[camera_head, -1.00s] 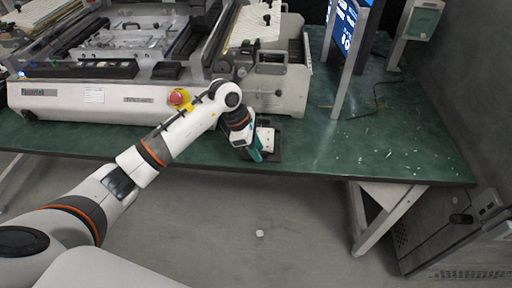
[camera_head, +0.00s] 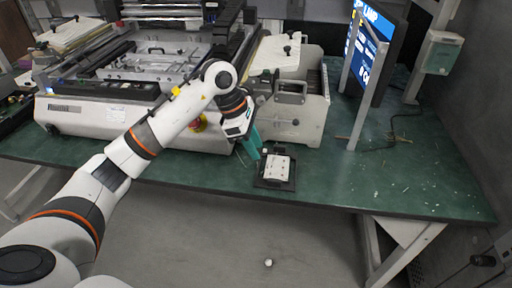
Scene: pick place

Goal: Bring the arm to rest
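My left arm comes in from the lower left and reaches over the green table (camera_head: 340,190). Its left gripper (camera_head: 254,150) has teal fingers that point down, just left of and above a small black fixture (camera_head: 263,182) with a white plate (camera_head: 278,167) on it. The fingers overlap in this view, so their opening cannot be made out. I see nothing held between them. My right gripper is not in view.
A large white machine (camera_head: 90,115) fills the back left of the table, with a red button (camera_head: 199,124) partly behind my arm. A monitor (camera_head: 368,50) stands at the back right on a metal frame. The table's right part is mostly clear, with small scraps.

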